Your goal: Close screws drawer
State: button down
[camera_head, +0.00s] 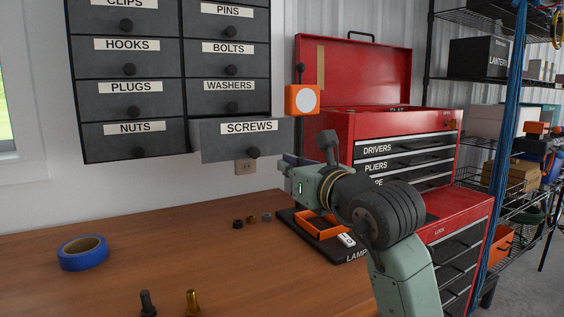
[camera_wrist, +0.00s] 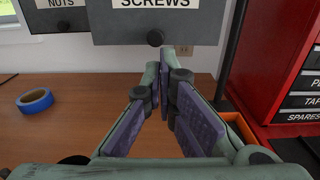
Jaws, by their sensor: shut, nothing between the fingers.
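The screws drawer (camera_head: 215,142) is the grey bottom-right drawer of the wall cabinet, labelled SCREWS with a round dark knob (camera_head: 253,153). It sticks out from the cabinet, further forward than the nuts drawer beside it. In the wrist view the drawer front (camera_wrist: 215,30) fills the top middle, with its knob (camera_wrist: 155,38) just left of my fingertips. My gripper (camera_wrist: 167,56) is shut and empty, its tips below and in front of the drawer front. In the head view my gripper (camera_head: 288,160) is right of the knob; contact with the drawer cannot be told.
The nuts drawer (camera_head: 100,140) and those above look shut. A red tool chest (camera_head: 380,125) stands to the right, with an orange box (camera_head: 302,99) by its left side.

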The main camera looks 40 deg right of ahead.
aim_at(258, 153)
jog(key=p+x, duration=0.3)
jog(key=x, duration=0.7)
jog(key=shift+a+r, duration=0.15)
jog(key=shift+w+p, duration=0.35)
jog(key=shift+w, duration=0.25)
jog(key=shift+d, duration=0.2)
